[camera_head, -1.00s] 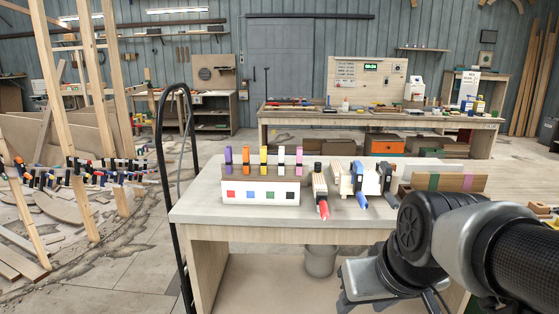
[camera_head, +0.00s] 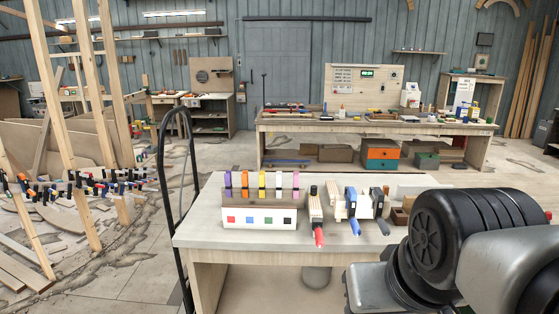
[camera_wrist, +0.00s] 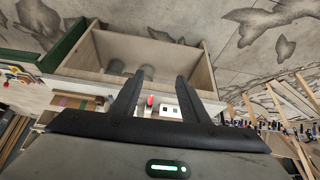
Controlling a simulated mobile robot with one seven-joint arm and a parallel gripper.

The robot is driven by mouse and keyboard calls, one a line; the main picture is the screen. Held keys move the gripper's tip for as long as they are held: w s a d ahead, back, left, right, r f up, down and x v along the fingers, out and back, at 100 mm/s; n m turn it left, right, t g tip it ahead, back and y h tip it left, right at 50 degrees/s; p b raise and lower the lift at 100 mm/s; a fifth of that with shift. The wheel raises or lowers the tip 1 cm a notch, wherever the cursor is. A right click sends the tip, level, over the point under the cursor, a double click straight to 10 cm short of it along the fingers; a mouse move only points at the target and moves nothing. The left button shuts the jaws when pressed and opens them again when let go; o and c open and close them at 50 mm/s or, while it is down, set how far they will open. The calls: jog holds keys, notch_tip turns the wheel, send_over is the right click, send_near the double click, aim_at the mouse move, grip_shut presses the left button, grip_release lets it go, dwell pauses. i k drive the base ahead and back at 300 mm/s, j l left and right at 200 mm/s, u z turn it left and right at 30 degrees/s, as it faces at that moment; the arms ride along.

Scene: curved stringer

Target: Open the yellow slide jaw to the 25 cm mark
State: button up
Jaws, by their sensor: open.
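A yellow clamp (camera_head: 262,184) stands upright in the middle of a row of coloured clamps on the near bench, behind a white block (camera_head: 259,217) with coloured squares. Its slide jaw and any centimetre marks are too small to make out. My gripper (camera_wrist: 159,76) is open and empty in the wrist view, its two black fingers apart. In the head view only its grey body shows at the bottom, right of the clamp row, with the fingers out of frame.
Clamps with a red handle (camera_head: 319,236) and a blue handle (camera_head: 354,226) lie right of the row. The near bench (camera_head: 215,247) has clear top at its front left. A black hooped rail (camera_head: 160,170) stands at its left. A long workbench (camera_head: 285,126) stands behind.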

aim_at(313, 192)
jog(key=i+j+z, duration=0.1)
jog(key=i, duration=1.5)
